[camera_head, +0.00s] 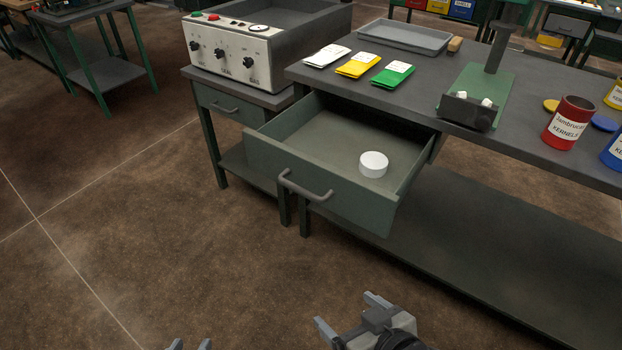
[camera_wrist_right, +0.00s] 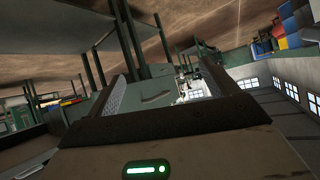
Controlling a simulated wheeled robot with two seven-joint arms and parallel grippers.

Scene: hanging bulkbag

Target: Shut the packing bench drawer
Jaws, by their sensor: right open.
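The packing bench drawer (camera_head: 320,188) is pulled well out of the bench. Its green front has a grey bar handle (camera_head: 303,188). A white round tub (camera_head: 373,164) sits inside the drawer, towards its right side. My right gripper (camera_head: 347,311) is open and empty, below and in front of the drawer, apart from the handle. In the right wrist view, its fingers (camera_wrist_right: 163,88) stand apart, with a green panel bearing a handle seen between them. My left gripper (camera_head: 190,345) shows only its two separated fingertips at the bottom edge, with nothing visible between them.
The packing bench (camera_head: 440,82) carries white, yellow and green packets, a grey tray (camera_head: 405,37), a green stand (camera_head: 481,92) and a red can (camera_head: 569,122). A control box (camera_head: 235,54) stands on a side table at left. The floor before the drawer is clear.

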